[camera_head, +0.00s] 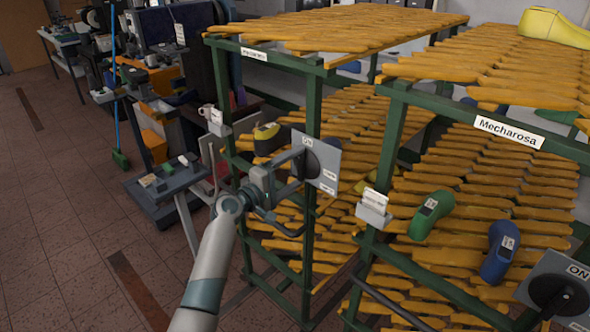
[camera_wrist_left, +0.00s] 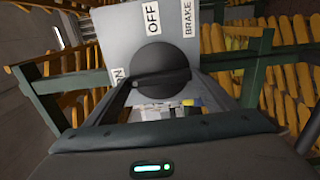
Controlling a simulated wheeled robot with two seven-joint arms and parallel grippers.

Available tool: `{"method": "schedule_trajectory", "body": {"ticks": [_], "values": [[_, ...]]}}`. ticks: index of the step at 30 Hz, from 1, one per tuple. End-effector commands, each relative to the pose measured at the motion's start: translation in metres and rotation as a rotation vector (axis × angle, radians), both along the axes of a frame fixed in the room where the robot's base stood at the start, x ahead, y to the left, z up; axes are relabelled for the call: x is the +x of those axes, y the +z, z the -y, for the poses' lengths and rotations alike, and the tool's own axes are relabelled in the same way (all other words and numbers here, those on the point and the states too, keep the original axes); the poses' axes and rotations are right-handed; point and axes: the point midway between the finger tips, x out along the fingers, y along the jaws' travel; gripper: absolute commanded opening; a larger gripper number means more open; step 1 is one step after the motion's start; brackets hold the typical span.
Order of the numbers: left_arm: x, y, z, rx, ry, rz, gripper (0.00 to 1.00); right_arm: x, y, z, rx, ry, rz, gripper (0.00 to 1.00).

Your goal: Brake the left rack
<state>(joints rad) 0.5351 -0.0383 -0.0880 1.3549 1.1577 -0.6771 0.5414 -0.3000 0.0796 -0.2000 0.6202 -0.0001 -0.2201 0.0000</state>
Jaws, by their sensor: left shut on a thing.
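The left rack (camera_head: 313,110) is a green frame with shelves full of orange shoe lasts. A grey switch panel (camera_head: 328,172) with a black round knob (camera_head: 314,157) is on its front post. In the left wrist view the panel (camera_wrist_left: 123,40) carries ON, OFF and BRAKE labels around the knob (camera_wrist_left: 158,58). OFF is at the top middle, BRAKE at the right, ON at the lower left. My left gripper (camera_head: 301,166) is shut on the knob's raised ridge, a fingertip at each side (camera_wrist_left: 160,82). My right gripper is not in view.
A right rack (camera_head: 394,135) labelled Mecharosa stands beside it, with its own switch panel (camera_head: 537,281) at the lower right. Green (camera_head: 431,214) and blue (camera_head: 500,248) lasts lie on it. A small grey cart (camera_head: 165,198) stands at the left.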

Motion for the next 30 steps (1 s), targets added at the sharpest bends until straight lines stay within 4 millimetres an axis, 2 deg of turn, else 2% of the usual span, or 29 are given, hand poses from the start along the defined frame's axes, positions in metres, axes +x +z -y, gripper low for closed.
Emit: {"method": "schedule_trajectory", "body": {"ticks": [2,3,4,5,20,26,30], "values": [[0.0,0.0,-0.001,-0.004,0.001,-0.002,0.56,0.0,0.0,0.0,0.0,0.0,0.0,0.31],[0.0,0.0,-0.001,-0.004,0.001,-0.002,0.88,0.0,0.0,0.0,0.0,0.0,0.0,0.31],[0.0,0.0,0.0,-0.004,0.001,-0.002,0.95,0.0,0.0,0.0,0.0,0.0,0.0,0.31],[0.0,0.0,0.0,-0.004,0.001,-0.002,0.97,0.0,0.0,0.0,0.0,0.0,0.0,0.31],[-0.005,-0.001,-0.005,0.0,0.0,0.0,0.97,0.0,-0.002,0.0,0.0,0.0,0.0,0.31],[-0.021,-0.003,-0.018,0.001,0.001,0.001,0.97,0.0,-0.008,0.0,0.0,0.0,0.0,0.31],[-0.038,-0.004,-0.033,0.001,0.001,0.001,0.97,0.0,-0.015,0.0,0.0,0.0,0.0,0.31]]}}
